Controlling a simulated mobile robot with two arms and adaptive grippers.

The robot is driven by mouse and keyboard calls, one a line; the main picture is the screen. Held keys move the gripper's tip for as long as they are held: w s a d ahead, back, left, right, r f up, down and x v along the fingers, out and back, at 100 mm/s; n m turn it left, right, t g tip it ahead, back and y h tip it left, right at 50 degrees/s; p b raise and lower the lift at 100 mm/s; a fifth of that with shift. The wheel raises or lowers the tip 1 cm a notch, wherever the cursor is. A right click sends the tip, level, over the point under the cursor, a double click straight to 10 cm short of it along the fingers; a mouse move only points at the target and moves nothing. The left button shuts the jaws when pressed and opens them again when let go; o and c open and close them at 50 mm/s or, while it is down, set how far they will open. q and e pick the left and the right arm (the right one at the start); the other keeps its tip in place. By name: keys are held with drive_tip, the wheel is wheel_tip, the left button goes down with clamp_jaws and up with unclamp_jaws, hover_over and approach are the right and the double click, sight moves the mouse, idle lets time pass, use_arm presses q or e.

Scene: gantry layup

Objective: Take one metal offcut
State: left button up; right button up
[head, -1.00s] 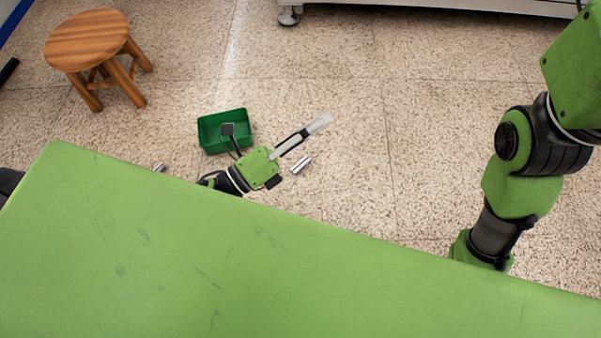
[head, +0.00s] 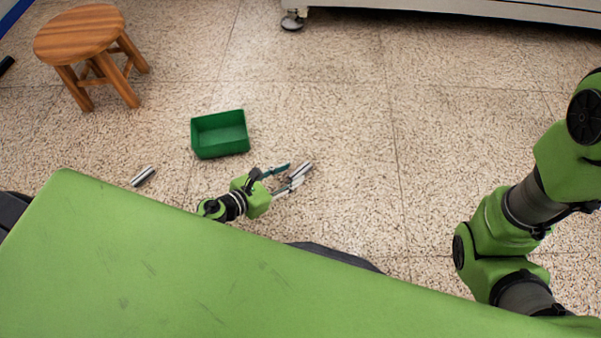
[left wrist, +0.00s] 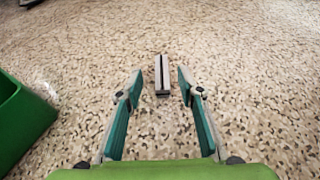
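One metal offcut (head: 304,168), a short silver bar, lies on the floor at the fingertips of my left gripper (head: 292,174). In the left wrist view this offcut (left wrist: 162,68) lies just ahead of and partly between the spread teal fingertips (left wrist: 158,84), with clear gaps on both sides. The left gripper is open and empty. A second metal offcut (head: 143,176) lies on the floor to the left, near the edge of the green surface. My right arm comes in at the right; its gripper is out of the picture.
A green bin (head: 220,146) stands empty on the floor behind my left gripper; its wall also shows in the left wrist view (left wrist: 22,128). A wooden stool (head: 80,34) stands at the upper left. A machine's foot (head: 292,20) is at the top. Floor to the right is clear.

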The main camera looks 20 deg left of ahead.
sight(303, 168)
use_arm(q)
drive_tip(key=b+x, duration=0.1)
drive_tip(key=x, duration=0.3)
drive_tip(key=shift+d+f+b, duration=0.1)
drive_tip(key=shift+d+b, duration=0.05)
drive_tip(key=shift+b, duration=0.2)
drive_tip(key=shift+w+d+f, duration=0.15)
drive_tip(key=shift+w+d, duration=0.15)
drive_tip(key=shift+w, duration=0.25)
clamp_jaws()
